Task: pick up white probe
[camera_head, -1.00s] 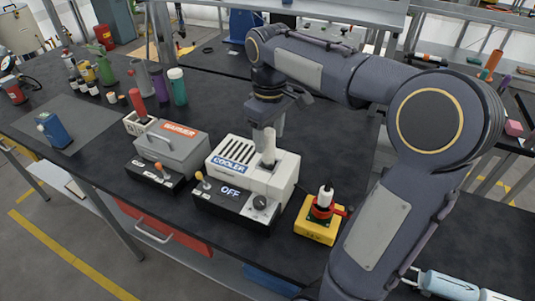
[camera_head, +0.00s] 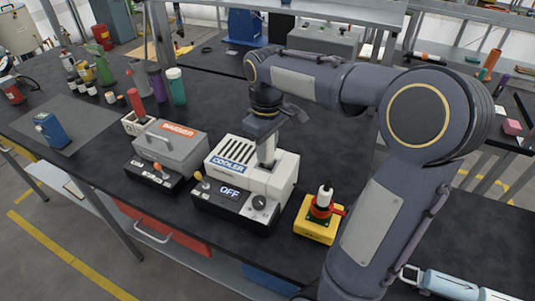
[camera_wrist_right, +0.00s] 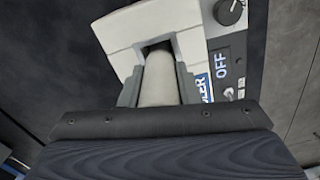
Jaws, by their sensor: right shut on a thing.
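The white probe (camera_wrist_right: 157,82) is a pale, smooth cylinder at the opening of the white cooler (camera_head: 283,186). In the right wrist view it sits between my right gripper's two fingers. My right gripper (camera_head: 266,152) is over the cooler's top in the head view and is shut on the probe. In the head view the fingers hide most of the probe. Its lower end is hidden in the cooler's opening. The cooler's panel (camera_head: 232,201) reads OFF. My left gripper is not in view.
The grey warmer box (camera_head: 171,145) stands left of the cooler. A yellow box (camera_head: 316,231) with a red ring and a white-topped piece (camera_head: 325,193) stands to the right. Several bottles stand at the back left. The black bench top (camera_head: 222,110) behind the cooler is clear.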

